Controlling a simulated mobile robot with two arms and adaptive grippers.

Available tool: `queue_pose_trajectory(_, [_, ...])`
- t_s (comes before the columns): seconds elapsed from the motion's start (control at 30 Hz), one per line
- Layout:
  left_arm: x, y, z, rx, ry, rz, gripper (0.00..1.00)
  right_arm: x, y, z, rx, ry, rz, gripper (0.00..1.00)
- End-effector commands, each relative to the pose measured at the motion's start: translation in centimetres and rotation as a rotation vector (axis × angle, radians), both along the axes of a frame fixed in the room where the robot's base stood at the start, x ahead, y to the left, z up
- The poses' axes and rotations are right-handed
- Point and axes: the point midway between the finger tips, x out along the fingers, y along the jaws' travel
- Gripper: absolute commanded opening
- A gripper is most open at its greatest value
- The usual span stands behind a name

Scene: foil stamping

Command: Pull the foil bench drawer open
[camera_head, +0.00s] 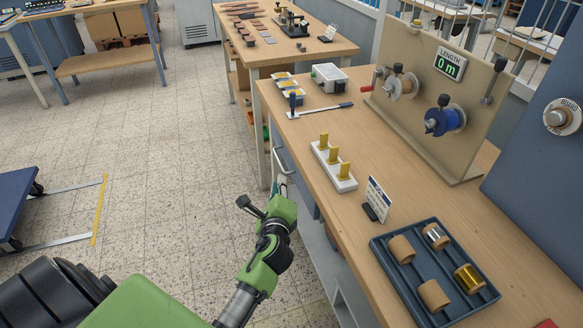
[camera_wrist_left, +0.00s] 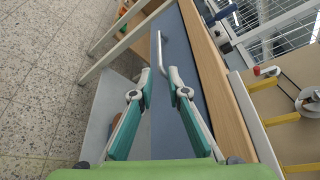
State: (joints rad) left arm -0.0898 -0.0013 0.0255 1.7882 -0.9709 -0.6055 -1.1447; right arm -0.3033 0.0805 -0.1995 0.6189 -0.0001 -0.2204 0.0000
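The foil bench (camera_head: 385,140) has a wooden top, and its edge also shows in the left wrist view (camera_wrist_left: 225,75). Below that edge is the blue-grey drawer front (camera_wrist_left: 190,60) with a pale bar handle (camera_wrist_left: 160,48). My left gripper (camera_wrist_left: 160,71) has its teal-padded fingers apart, and the near end of the handle shows between the fingertips. I cannot tell whether either finger touches it. In the head view my left gripper (camera_head: 281,182) is low beside the bench's left side, partly hidden by its own wrist. My right gripper is not in view.
On the bench are a blue tray of foil rolls (camera_head: 381,246), a small sign (camera_head: 376,200), a white block with yellow pieces (camera_head: 322,163) and a winding stand (camera_head: 440,90). A second bench (camera_head: 345,46) stands behind. Tiled floor (camera_head: 150,170) to the left is mostly clear.

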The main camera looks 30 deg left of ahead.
Motion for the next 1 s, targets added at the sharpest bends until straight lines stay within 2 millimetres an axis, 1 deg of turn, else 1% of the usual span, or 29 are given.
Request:
queue_pose_trajectory(0.1, [1.7,1.0,-0.3,-0.001,-0.002,0.000,0.15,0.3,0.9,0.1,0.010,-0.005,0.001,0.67])
queue_pose_trajectory(0.2, [3.3,1.8,-0.8,-0.003,-0.001,0.000,0.15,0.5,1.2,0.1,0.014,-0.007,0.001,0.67])
queue_pose_trajectory(0.4, [6.5,3.7,-1.6,-0.004,-0.001,-0.001,0.15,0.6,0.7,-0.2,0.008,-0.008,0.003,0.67])
queue_pose_trajectory(0.6, [9.1,5.1,-2.4,-0.005,-0.001,-0.001,0.15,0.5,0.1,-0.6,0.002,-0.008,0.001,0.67])
queue_pose_trajectory(0.8, [10.5,6.0,-2.7,-0.005,-0.001,-0.001,0.15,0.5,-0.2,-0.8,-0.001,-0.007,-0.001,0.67])
queue_pose_trajectory(1.0, [10.9,6.2,-2.8,-0.006,-0.001,-0.001,0.15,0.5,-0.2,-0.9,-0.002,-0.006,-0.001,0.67])
